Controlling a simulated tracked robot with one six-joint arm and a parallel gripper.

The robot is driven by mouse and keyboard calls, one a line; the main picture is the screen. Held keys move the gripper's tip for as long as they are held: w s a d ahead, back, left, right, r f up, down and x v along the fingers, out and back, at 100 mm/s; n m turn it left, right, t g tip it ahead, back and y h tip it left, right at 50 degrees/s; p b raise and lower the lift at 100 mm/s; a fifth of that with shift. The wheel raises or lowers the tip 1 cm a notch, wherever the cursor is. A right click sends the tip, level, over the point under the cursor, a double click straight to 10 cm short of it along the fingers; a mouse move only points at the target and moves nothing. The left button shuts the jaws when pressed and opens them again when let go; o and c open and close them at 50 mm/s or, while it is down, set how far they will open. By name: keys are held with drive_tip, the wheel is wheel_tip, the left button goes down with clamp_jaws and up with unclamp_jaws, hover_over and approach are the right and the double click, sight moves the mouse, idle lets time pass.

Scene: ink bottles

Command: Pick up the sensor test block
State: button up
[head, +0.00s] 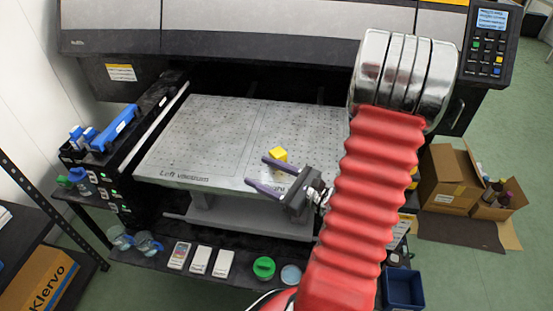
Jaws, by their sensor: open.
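A small yellow block (278,154), which looks like the sensor test block, is on the grey perforated print bed (215,125), near its front edge right of the "Left vacuum" label. My gripper (256,173) is open, with its two purple-grey fingers pointing left. The upper finger's tip is just below and left of the block in the picture. The block appears outside the gap between the fingers. I cannot tell the height of the fingers above the bed. My red bellows-covered arm hides the bed's right part.
The large printer body (250,35) overhangs the bed's back. A shelf in front holds several white cartridges (199,260), a green lid (264,267) and clear jugs (147,244). Blue-capped bottles (85,135) stand left. Cardboard boxes (447,178) stand right. The bed's left part is clear.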

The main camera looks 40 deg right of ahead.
sight(282, 158)
drive_tip(key=s+d+f+m+h, duration=0.1)
drive_tip(key=d+m+h, duration=0.1)
drive_tip(key=d, duration=0.1)
drive_tip(key=s+d+f+m+h, duration=0.1)
drive_tip(key=d+m+h, duration=0.1)
drive_tip(key=d, duration=0.1)
drive_tip(key=s+d+f+m+h, duration=0.2)
drive_tip(key=d+h, duration=0.1)
drive_tip(key=shift+s+d+t, duration=0.1)
drive_tip(key=shift+d+t, duration=0.25)
drive_tip(key=shift+t, duration=0.05)
drive_tip(key=shift+w+d, duration=0.15)
drive_tip(key=shift+w, duration=1.3)
drive_tip(key=shift+w+d, duration=0.15)
drive_tip(key=shift+w, duration=1.25)
drive_tip(key=shift+w+d, duration=0.15)
drive_tip(key=shift+w, duration=1.3)
drive_tip(key=shift+w, duration=0.1)
drive_tip(key=shift+w+d, duration=0.15)
drive_tip(key=shift+w, duration=1.1)
drive_tip(key=shift+w+d, duration=0.15)
drive_tip(key=shift+w, duration=1.1)
drive_tip(key=shift+c, duration=0.2)
